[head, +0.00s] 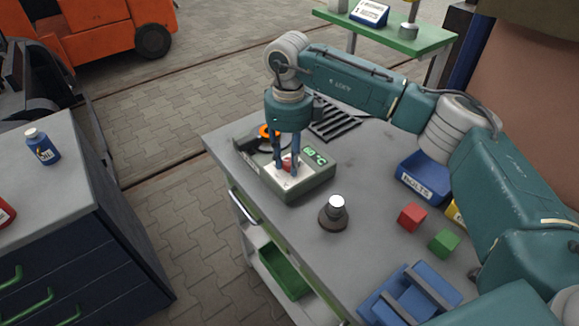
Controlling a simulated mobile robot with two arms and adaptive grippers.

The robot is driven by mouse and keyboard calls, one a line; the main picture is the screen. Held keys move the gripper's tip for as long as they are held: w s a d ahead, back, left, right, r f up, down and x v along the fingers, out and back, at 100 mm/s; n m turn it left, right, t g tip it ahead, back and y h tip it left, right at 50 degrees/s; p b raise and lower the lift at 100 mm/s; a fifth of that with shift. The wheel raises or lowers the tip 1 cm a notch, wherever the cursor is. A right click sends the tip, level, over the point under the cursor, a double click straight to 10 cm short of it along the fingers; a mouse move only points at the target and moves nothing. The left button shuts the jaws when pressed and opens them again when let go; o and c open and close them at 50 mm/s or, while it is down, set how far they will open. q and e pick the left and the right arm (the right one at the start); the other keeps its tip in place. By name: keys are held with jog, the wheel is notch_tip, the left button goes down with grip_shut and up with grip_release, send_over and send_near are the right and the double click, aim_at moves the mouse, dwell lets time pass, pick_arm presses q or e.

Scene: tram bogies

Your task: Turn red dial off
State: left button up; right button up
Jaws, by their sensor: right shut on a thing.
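The red dial (287,162) sits on top of a grey-green box (318,184) with a white face, near the far left corner of the workbench. A green display on the box (315,155) reads about 60 °C. My right gripper (287,171) points down over the box, with its two fingers around the red dial and shut on it. The fingers partly cover the dial, so its pointer position cannot be read. My left gripper does not show.
The grey workbench (364,178) also holds an orange-and-black round item (268,131), a dark slatted rack (338,121), a blue BOLTS bin (425,178), a metal knob on a dark base (335,213), red (411,217) and green cubes (444,243), and a blue fixture (410,296).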

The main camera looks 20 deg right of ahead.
jog(key=n+b, duration=0.1)
jog(key=n, duration=0.1)
jog(key=n+b, duration=0.2)
jog(key=n, duration=0.1)
jog(key=shift+w+a+r+n, duration=0.15)
jog(key=shift+w+n, duration=0.1)
jog(key=shift+n, duration=0.05)
jog(key=n+b, duration=0.1)
jog(key=n, duration=0.2)
jog(key=shift+s+r+n+b, duration=0.1)
jog(key=shift+n+b, duration=0.3)
jog(key=shift+n, duration=0.9)
jog(key=shift+a, duration=0.1)
jog(key=o, duration=1)
jog(key=shift+o, duration=0.8)
jog(key=shift+s+a, duration=0.1)
